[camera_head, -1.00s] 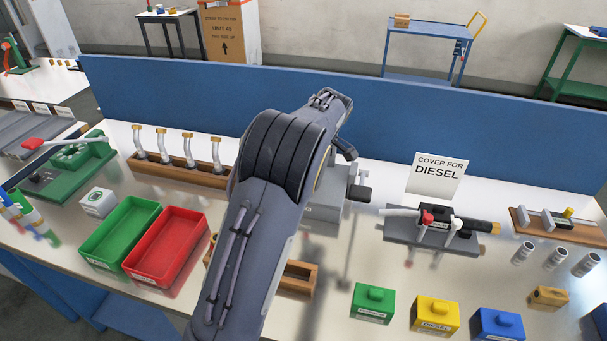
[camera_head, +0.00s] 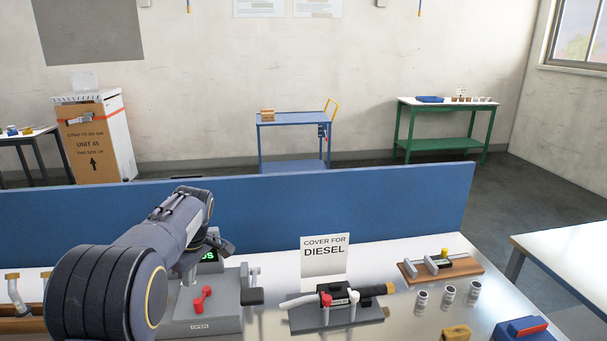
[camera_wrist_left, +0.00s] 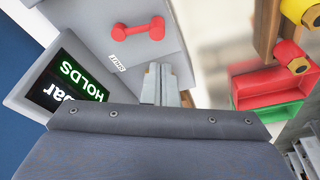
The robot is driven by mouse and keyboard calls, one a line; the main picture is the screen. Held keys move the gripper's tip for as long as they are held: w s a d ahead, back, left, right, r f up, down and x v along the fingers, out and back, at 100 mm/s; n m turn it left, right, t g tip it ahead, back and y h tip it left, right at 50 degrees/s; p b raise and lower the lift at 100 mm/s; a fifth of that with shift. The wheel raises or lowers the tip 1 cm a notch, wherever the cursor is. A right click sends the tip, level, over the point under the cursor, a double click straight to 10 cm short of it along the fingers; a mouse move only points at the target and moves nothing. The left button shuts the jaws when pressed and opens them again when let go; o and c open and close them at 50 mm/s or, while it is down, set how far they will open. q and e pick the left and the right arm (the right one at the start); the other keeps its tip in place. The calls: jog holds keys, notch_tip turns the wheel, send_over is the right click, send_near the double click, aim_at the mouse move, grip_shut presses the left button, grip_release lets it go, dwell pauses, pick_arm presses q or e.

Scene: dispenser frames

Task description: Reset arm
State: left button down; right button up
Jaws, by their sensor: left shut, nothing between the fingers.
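My left arm comes in from the left in the head view, and its dark gripper (camera_head: 222,246) is above the back of the grey test unit (camera_head: 225,318). In the left wrist view the left gripper's two grey fingers (camera_wrist_left: 160,84) are together with nothing between them. The unit's red handle (camera_wrist_left: 138,29) and its lit display (camera_wrist_left: 70,82), reading HOLDS, are beside the fingers there. The red handle also shows in the head view (camera_head: 203,299), while the arm partly covers the display. My right gripper is out of view.
A DIESEL cover sign (camera_head: 325,262) stands behind a grey fixture (camera_head: 345,318) holding a dark part. A wooden stand (camera_head: 452,272), several metal cylinders (camera_head: 448,294) and a blue box (camera_head: 515,330) are to the right. A blue panel (camera_head: 380,205) edges the bench's back.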

pick_arm(q)
jog(key=s+d+m+t+h, duration=0.1)
jog(key=s+d+m+h, duration=0.1)
jog(key=s, duration=0.9)
jog(key=s+d+m+t+h, duration=0.2)
jog(key=s+d+m, duration=0.3)
jog(key=s, duration=0.6)
jog(key=s+d+m+t+h, duration=0.2)
jog(key=s+d+m, duration=0.2)
jog(key=s, duration=0.6)
jog(key=shift+s+m, duration=0.4)
jog(key=shift+m, duration=0.8)
